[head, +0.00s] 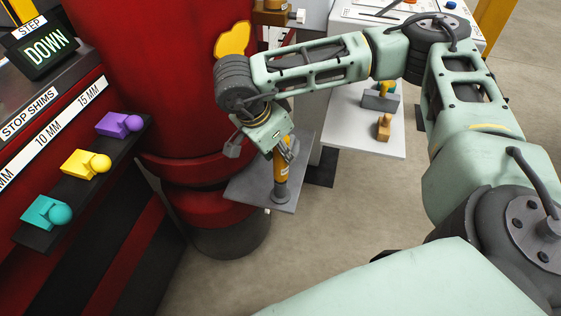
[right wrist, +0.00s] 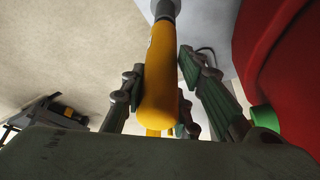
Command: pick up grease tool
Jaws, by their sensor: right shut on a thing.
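The grease tool (head: 281,180), a yellow cylinder with a grey lower end, stands upright on a small grey shelf (head: 248,192) beside the red column. My right gripper (head: 276,148) comes down over its upper part and is shut on it; the hand hides the top of the tool in the head view. In the right wrist view the yellow body of the tool (right wrist: 160,85) lies between the two fingers (right wrist: 163,78). My left gripper is not in view.
A red column (head: 150,60) stands close behind the shelf. At left, purple (head: 118,124), yellow (head: 86,164) and teal (head: 46,212) shims sit on a dark ledge. A light table (head: 350,133) holds small yellow and orange-brown items. The floor in front is clear.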

